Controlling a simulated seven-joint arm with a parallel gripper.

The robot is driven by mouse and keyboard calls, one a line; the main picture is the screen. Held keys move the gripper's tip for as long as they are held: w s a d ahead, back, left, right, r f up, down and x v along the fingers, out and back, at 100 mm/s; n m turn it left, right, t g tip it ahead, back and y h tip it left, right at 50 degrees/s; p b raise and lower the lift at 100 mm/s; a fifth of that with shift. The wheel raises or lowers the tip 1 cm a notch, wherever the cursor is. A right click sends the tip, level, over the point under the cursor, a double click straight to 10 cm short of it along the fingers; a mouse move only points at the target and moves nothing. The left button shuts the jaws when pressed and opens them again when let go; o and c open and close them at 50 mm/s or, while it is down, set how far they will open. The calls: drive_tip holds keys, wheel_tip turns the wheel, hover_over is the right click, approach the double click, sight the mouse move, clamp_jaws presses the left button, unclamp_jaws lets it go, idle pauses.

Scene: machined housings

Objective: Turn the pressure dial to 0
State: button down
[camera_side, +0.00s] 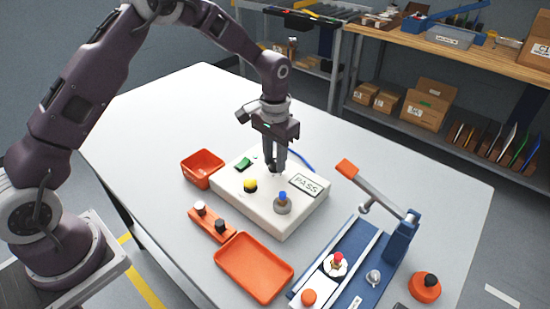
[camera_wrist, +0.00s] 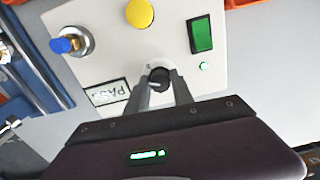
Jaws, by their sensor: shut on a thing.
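A black round dial (camera_wrist: 159,79) sits on the top of a white control box (camera_side: 262,217). My gripper (camera_side: 275,165) points down over the box and is shut on the dial. In the wrist view both fingertips (camera_wrist: 161,86) are on either side of the dial. A small mark shows just beside the dial in the wrist view, too small to read. The dial's pointer direction cannot be told.
The box also carries a yellow button (camera_side: 250,185), a green switch (camera_side: 243,163), a blue-tipped knob (camera_side: 282,203) and a PASS display (camera_side: 306,185). An orange bin (camera_side: 202,168), an orange tray (camera_side: 254,267) and a blue lever fixture (camera_side: 403,238) stand around it.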

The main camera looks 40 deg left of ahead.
drive_tip(key=m, duration=0.4)
drive_tip(key=shift+m, duration=1.6)
drive_tip(key=c, duration=1.1)
unclamp_jaws()
